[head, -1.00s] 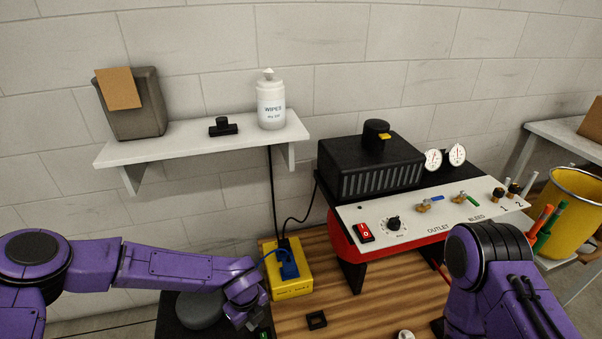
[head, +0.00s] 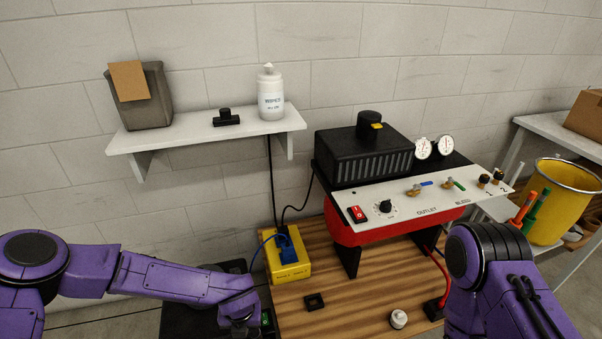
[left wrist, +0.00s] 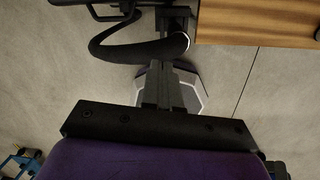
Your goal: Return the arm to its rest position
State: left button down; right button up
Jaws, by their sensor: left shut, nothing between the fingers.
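My purple left arm (head: 165,278) comes in from the left in the head view. Its forearm reaches right and its wrist (head: 238,312) is bent down by the bench's left end, beside the yellow box. In the left wrist view the dark body of my left gripper (left wrist: 155,125) spans the lower part, in front of purple casing; it is shut and empty.
A wooden bench (head: 345,315) carries a yellow box (head: 288,262), a black square piece (head: 314,302), a small white knob (head: 398,319) and a red control unit with a white panel (head: 400,207). A wall shelf (head: 190,135) hangs above the left forearm. A yellow bin (head: 562,205) stands right.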

pick_arm(q)
jog(key=s+a+f+m+t+y+b, duration=0.1)
jog(key=s+a+f+m+b, duration=0.5)
jog(key=m, duration=0.9)
jog(key=s+a+f+m+t+y+b, duration=0.1)
jog(key=s+a+f+m+b, duration=0.5)
jog(key=s+a+f+m, duration=0.3)
jog(key=s+f+m, duration=0.3)
jog(key=s+m, duration=0.3)
jog(key=s, duration=0.2)
jog(key=shift+a+f, duration=0.2)
jog(key=shift+a, duration=0.05)
